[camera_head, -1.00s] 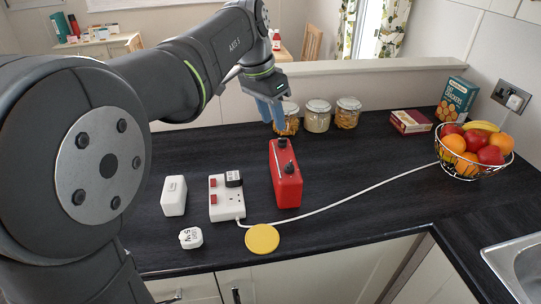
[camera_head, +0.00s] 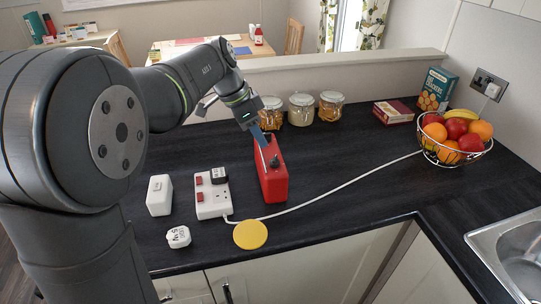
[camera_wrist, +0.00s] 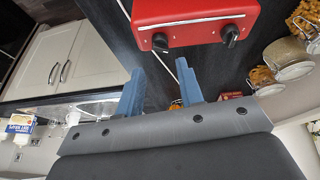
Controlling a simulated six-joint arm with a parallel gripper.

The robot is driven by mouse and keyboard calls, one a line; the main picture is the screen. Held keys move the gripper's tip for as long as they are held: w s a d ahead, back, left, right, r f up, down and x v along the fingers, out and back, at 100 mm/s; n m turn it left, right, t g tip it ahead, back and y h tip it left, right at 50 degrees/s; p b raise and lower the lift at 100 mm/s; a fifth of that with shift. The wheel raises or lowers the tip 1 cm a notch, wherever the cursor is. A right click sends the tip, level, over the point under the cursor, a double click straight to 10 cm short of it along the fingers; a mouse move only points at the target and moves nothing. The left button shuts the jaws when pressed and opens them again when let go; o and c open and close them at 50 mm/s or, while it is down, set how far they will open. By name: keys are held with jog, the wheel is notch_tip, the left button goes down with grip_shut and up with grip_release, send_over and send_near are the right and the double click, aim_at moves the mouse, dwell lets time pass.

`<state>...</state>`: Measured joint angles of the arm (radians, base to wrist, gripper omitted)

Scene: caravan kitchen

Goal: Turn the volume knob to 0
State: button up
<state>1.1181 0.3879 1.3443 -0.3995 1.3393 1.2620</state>
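The red radio (camera_head: 271,185) stands upright on the dark worktop, with two black knobs on its top and a thin rod along it. My gripper (camera_head: 259,140) is at the radio's far top end, and its fingers partly cover that area in the head view. In the wrist view the radio (camera_wrist: 195,15) shows a left knob (camera_wrist: 160,43) and a right knob (camera_wrist: 230,36). My gripper (camera_wrist: 160,72) is open there, its two blue fingers apart and pointing toward the left knob. No knob is between the fingers. Markings naming the volume knob are not readable.
A white socket strip (camera_head: 212,205) with a black plug, a white box (camera_head: 159,195), a white plug (camera_head: 178,237) and a yellow disc (camera_head: 250,234) lie left and in front. Glass jars (camera_head: 301,109) stand behind. A white cable crosses the worktop toward the fruit bowl (camera_head: 452,155).

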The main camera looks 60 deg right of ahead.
aim_at(273, 160)
jog(key=x, duration=0.8)
jog(key=shift+f, duration=0.15)
jog(key=c, duration=0.7)
